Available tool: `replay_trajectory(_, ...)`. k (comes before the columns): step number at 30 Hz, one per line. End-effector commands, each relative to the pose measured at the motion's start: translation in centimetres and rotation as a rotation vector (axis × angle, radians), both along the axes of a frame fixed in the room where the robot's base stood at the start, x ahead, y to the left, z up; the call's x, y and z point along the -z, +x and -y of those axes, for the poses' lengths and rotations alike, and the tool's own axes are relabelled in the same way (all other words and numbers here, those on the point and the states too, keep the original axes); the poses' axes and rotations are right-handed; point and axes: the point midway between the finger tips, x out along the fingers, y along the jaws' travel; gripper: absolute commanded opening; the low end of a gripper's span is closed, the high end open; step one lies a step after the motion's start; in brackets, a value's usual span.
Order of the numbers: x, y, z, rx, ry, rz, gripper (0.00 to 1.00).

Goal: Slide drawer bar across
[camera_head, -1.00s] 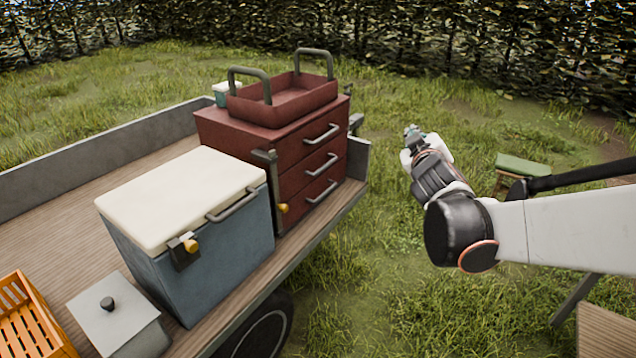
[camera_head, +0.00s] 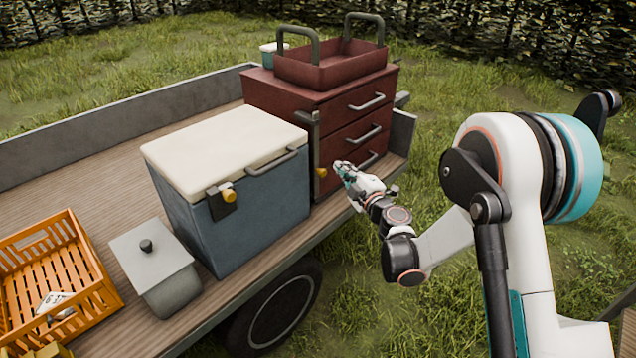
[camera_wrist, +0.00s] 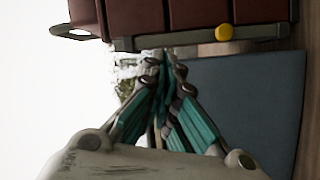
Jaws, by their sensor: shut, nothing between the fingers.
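The red drawer chest (camera_head: 330,112) stands on the trailer with several drawers and grey handles. The grey drawer bar (camera_head: 316,148) stands upright along the chest's left front edge, with a yellow knob (camera_head: 321,172) low on it. In the wrist view the bar (camera_wrist: 185,42) lies sideways across the top, with the yellow knob (camera_wrist: 224,32) on it. My gripper (camera_head: 340,166) is shut and empty, in front of the lower drawers, just right of the knob. In the wrist view its fingertips (camera_wrist: 163,60) are close to the bar's edge; I cannot tell whether they touch.
A blue cooler (camera_head: 250,215) with a white lid stands left of the chest. A grey lidded box (camera_head: 160,275) and an orange crate (camera_head: 105,295) are further left. The trailer's edge and wheel (camera_head: 280,310) lie below. Grass is open on the right.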

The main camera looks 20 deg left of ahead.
Motion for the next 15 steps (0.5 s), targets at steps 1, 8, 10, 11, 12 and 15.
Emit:
replay_trajectory(1,2.0,-0.5,-1.1,-0.031,-0.021,0.006,0.00)
replay_trajectory(8,7.6,-2.5,-4.0,-0.131,-0.095,0.025,0.00)
replay_trajectory(10,8.3,-2.8,-4.4,-0.145,-0.106,0.027,0.00)
replay_trajectory(11,8.5,-2.9,-4.5,-0.149,-0.110,0.027,0.00)
replay_trajectory(12,8.7,-3.0,-4.6,-0.153,-0.112,0.028,0.00)
replay_trajectory(15,8.9,-3.1,-4.6,-0.156,-0.114,0.027,0.00)
